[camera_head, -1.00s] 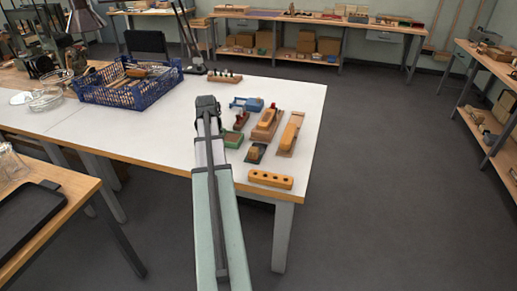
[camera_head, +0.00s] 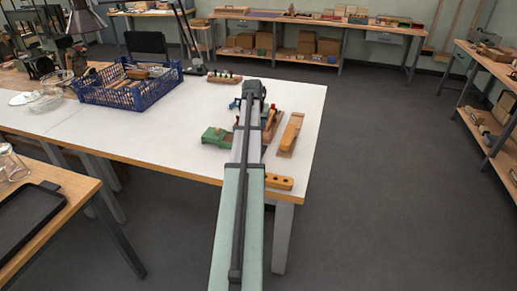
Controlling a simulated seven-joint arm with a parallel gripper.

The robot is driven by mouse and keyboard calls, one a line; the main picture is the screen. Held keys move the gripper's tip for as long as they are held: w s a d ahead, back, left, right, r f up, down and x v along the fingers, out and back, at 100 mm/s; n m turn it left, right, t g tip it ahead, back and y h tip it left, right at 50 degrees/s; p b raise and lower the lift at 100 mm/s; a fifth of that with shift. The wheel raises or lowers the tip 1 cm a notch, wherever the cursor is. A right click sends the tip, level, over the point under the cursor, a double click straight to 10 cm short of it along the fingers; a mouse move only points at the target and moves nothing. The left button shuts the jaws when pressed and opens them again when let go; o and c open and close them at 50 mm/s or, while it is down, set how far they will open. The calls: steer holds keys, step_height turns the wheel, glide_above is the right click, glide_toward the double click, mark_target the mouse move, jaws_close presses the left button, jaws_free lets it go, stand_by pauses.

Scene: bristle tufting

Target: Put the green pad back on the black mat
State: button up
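A green piece (camera_head: 215,136) lies on the white table just left of my arm; whether it is the green pad I cannot tell. No black mat can be made out now, as my arm covers the middle of the group of items. My gripper (camera_head: 254,89) is at the far end of my arm, beyond the green piece and to its right. Its fingers are hidden, so I cannot tell whether it is open or holds anything.
A wooden block with an orange-tan top (camera_head: 291,134) lies right of my arm, near the table's right edge. A yellow holed block (camera_head: 280,182) is at the front edge, partly covered. A blue crate (camera_head: 128,90) stands at the left. The white table (camera_head: 180,115) is clear between crate and green piece.

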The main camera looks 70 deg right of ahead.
steer(key=shift+f, duration=5)
steer(key=shift+f, duration=0.1)
steer(key=o, duration=0.9)
steer(key=shift+o, duration=0.2)
steer(key=v, duration=1.2)
